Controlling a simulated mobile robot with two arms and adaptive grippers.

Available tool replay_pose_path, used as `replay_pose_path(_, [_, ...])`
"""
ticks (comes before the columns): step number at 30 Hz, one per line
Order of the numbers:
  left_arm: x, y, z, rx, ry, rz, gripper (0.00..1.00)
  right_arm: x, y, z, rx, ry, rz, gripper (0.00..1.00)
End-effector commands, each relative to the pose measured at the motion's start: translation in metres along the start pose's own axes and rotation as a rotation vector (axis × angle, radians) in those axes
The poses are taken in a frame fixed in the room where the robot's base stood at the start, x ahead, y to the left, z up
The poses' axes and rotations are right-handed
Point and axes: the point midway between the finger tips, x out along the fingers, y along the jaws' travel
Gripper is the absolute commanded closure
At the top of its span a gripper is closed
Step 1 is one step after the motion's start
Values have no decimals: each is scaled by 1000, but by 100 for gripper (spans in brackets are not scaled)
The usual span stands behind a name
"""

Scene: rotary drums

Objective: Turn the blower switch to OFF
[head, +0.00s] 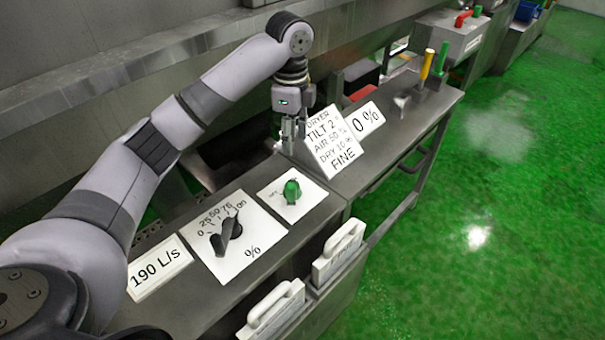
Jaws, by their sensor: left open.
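A green knob (292,191), which appears to be the blower switch, sits on a small white plate (311,192) on the steel console. The plate's small lettering is too small to read surely, and I cannot tell the knob's setting. My left gripper (290,149) is open, pointing down, behind and above the knob and apart from it. Nothing shows between its fingers. My right gripper is not in view.
A black dial pointer (226,235) on a percent plate and a "190 L/s" sign (158,268) are left of the knob. A dryer note (334,142) stands close right of my gripper. Green floor is clear at right.

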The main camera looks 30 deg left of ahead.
Motion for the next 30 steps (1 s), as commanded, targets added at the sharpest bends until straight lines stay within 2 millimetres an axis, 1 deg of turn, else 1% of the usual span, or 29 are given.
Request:
replay_pose_path(2, [3, 0, 1, 0, -1, 3, 58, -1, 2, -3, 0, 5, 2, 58])
replay_pose_path(4, [11, 0, 1, 0, -1, 3, 58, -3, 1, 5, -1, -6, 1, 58])
replay_pose_path(5, [16, 0, 1, 0, -1, 3, 58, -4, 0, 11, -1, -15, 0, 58])
replay_pose_path(8, [35, 1, 1, 0, -2, 5, 58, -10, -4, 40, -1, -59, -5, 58])
replay_pose_path(9, [44, 1, 1, 0, -1, 5, 58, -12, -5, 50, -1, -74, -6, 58])
replay_pose_path(12, [66, 1, 1, -1, -2, 4, 58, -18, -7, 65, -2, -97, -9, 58])
replay_pose_path(13, [72, 1, 1, -1, -2, 5, 58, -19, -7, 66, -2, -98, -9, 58])
replay_pose_path(14, [79, 1, 1, -1, -1, 5, 58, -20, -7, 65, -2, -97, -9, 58])
replay_pose_path(16, [94, 1, 1, -1, -1, 3, 58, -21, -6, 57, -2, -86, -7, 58])
replay_pose_path(21, [130, 0, 0, -1, 0, 2, 58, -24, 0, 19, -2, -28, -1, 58])
replay_pose_path(23, [141, 1, 0, 0, -1, 2, 58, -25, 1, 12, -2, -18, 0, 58])
replay_pose_path(26, [155, 0, 0, -1, 0, 0, 58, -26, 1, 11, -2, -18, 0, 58])
replay_pose_path(30, [168, 0, 0, 0, -1, 0, 58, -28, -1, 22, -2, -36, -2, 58])
